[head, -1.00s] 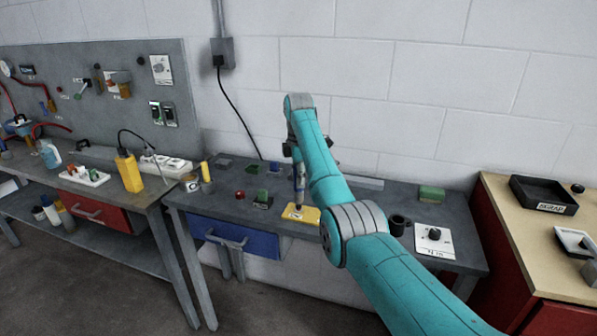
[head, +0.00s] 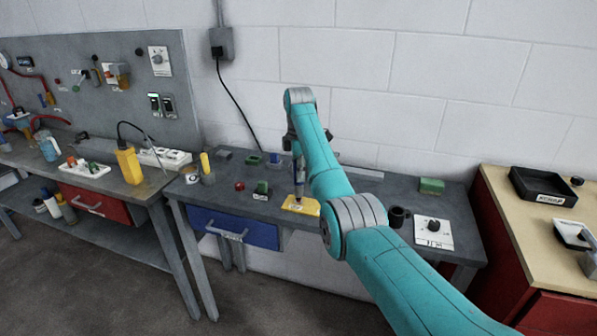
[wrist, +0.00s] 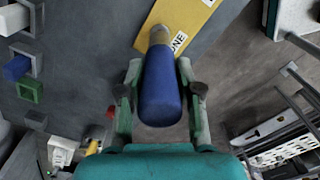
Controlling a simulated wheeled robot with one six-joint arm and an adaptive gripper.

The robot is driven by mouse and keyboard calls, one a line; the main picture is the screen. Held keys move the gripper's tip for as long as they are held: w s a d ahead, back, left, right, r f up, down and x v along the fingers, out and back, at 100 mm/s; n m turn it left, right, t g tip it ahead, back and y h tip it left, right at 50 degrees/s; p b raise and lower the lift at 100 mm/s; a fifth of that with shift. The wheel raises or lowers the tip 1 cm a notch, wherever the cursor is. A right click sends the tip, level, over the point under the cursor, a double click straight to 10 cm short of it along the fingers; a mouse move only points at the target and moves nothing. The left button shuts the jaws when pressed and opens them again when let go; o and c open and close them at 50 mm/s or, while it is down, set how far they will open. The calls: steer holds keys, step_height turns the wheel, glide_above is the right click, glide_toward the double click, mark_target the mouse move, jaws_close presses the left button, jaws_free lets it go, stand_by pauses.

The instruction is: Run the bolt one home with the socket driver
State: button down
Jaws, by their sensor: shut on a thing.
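My gripper (wrist: 162,95) is shut on the blue handle of the socket driver (wrist: 160,92), which shows between the fingers in the wrist view. In the head view the driver (head: 299,176) hangs upright below my gripper, its lower end over the yellow plate (head: 302,207). The yellow plate lies on the grey bench; in the wrist view the plate (wrist: 180,14) carries a label ending in "ONE". The driver's tip end meets a tan round part at the plate. The bolt itself is hidden, and I cannot tell how deep it sits.
A dark cup (head: 398,216) and a white dial panel (head: 434,232) stand to the right. A blue drawer (head: 235,226) is below.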

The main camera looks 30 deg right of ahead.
steer(key=shift+f, duration=1.2)
stand_by(2.0)
stand_by(0.6)
steer(key=shift+r, duration=3.6)
